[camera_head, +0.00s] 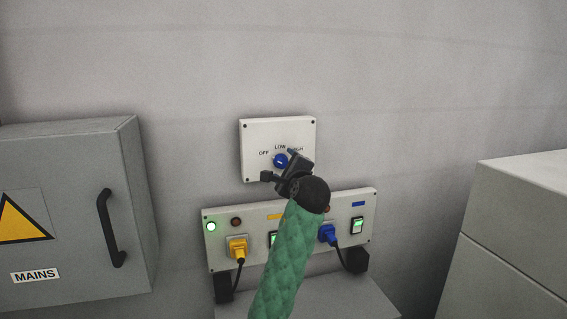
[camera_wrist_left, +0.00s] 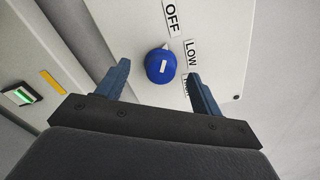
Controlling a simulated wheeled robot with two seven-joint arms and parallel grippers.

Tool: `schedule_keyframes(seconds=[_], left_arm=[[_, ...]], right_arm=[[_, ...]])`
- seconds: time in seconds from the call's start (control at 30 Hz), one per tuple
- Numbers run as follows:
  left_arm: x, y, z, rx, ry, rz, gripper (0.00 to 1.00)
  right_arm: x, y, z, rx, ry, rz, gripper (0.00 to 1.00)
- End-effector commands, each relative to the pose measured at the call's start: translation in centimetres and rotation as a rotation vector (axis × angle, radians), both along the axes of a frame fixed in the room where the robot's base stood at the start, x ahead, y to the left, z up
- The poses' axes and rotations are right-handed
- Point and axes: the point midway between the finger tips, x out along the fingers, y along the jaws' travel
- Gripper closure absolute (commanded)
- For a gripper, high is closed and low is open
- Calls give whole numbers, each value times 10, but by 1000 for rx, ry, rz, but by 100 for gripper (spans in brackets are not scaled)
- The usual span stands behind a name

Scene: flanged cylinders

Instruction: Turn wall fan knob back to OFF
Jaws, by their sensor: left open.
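The blue fan knob (camera_head: 280,160) sits on a white wall plate (camera_head: 250,135) marked OFF, LOW and HIGH from left to right. My left gripper (camera_head: 281,167) is in front of the plate at the knob, its fingers open. In the left wrist view the knob (camera_wrist_left: 158,68) shows between the two fingers (camera_wrist_left: 160,85), beyond their tips, with a gap on both sides. The knob bears a white mark; I cannot tell for sure which label it points at. One finger partly covers the HIGH label. My right gripper is not in view.
Below is a socket panel (camera_head: 262,231) with a yellow plug (camera_head: 237,248), a blue plug (camera_head: 327,234) and lit green switches. A grey MAINS cabinet (camera_head: 75,265) with a black handle stands left. A grey box (camera_head: 515,215) is at right. The wall above is clear.

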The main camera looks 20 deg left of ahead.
Motion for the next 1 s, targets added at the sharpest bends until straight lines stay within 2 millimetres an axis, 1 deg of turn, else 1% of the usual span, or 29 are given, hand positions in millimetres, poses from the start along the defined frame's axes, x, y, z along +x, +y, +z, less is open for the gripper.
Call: schedule_keyframes(seconds=[0.03,0.7,1.0], left_arm=[[-3,-2,1,0,0,-1,33],[-39,-26,2,0,0,0,33],[-42,-28,0,0,0,0,33]], right_arm=[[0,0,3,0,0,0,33],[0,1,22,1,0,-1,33],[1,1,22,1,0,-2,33]])
